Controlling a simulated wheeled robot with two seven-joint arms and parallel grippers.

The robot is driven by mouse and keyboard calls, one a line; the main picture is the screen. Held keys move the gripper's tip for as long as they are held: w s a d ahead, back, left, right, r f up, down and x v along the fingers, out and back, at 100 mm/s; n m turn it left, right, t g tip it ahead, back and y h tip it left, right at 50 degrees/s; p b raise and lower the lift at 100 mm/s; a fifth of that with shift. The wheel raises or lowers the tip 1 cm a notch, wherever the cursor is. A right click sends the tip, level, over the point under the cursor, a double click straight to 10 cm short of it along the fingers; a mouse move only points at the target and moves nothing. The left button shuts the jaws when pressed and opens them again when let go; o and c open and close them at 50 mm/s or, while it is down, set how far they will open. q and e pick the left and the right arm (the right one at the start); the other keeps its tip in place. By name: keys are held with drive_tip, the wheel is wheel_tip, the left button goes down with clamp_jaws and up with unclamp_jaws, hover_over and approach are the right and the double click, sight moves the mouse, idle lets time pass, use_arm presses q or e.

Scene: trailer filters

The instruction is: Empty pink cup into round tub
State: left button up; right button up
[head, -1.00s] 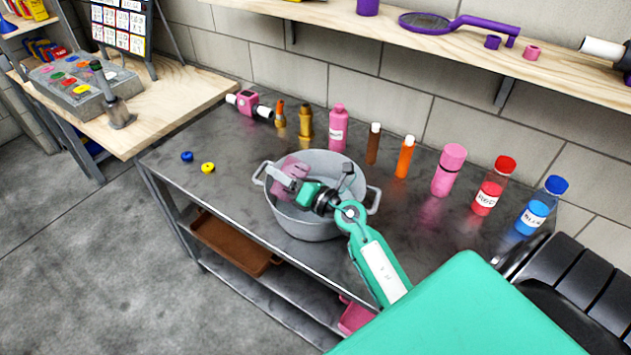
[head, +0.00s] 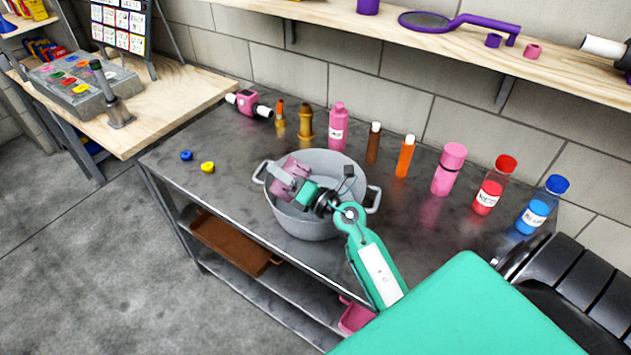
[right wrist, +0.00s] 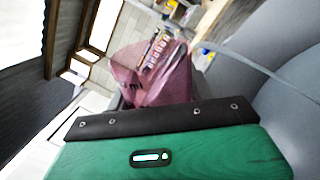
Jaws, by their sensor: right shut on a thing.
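The pink cup (head: 298,166) is inside the mouth of the round grey tub (head: 312,228), near its left back part. My right gripper (head: 288,183) is shut on the pink cup and reaches over the tub's rim. The cup looks tilted in the head view. The right wrist view shows the see-through pink cup (right wrist: 155,78) just beyond the gripper, with the tub's grey wall (right wrist: 290,100) at the right. Whether anything is left in the cup cannot be told. My left gripper is not in view.
The tub stands on a dark metal table (head: 215,125). Behind it stand a pink bottle (head: 338,128), an orange bottle (head: 405,158) and several others. A wooden shelf (head: 440,40) hangs above.

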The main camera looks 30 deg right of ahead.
drive_tip(key=shift+f+m, duration=0.1)
drive_tip(key=shift+m, duration=0.2)
drive_tip(key=shift+r+m+h+p, duration=0.3)
drive_tip(key=shift+r+m, duration=0.15)
drive_tip(key=shift+m, duration=0.55)
idle(0.6)
drive_tip(key=shift+d+f+m+b, duration=0.15)
drive_tip(key=shift+f+m+b, duration=0.2)
drive_tip(key=shift+m, duration=0.65)
idle(0.6)
drive_tip(key=shift+w+d+r+m+t+h+p, duration=0.15)
drive_tip(key=shift+d+r+m+t+h+p, duration=0.1)
drive_tip(key=shift+d+m+p, duration=0.4)
drive_tip(key=shift+w+d+r+m+t+h+p, duration=0.15)
drive_tip(key=shift+d+r+m+h+p, duration=0.15)
drive_tip(key=shift+p, duration=0.5)
drive_tip(key=shift+d+r+m+p, duration=0.2)
drive_tip(key=shift+m+p, duration=0.85)
drive_tip(key=shift+p, duration=0.35)
drive_tip(key=shift+d+f+m+h+p, duration=0.15)
drive_tip(key=shift+f+m+h+p, duration=0.15)
drive_tip(key=shift+m, duration=0.25)
drive_tip(key=shift+d+f+m+h+p, duration=0.1)
drive_tip(key=shift+m+h+p, duration=0.05)
drive_tip(key=shift+m+p, duration=0.35)
idle(0.6)
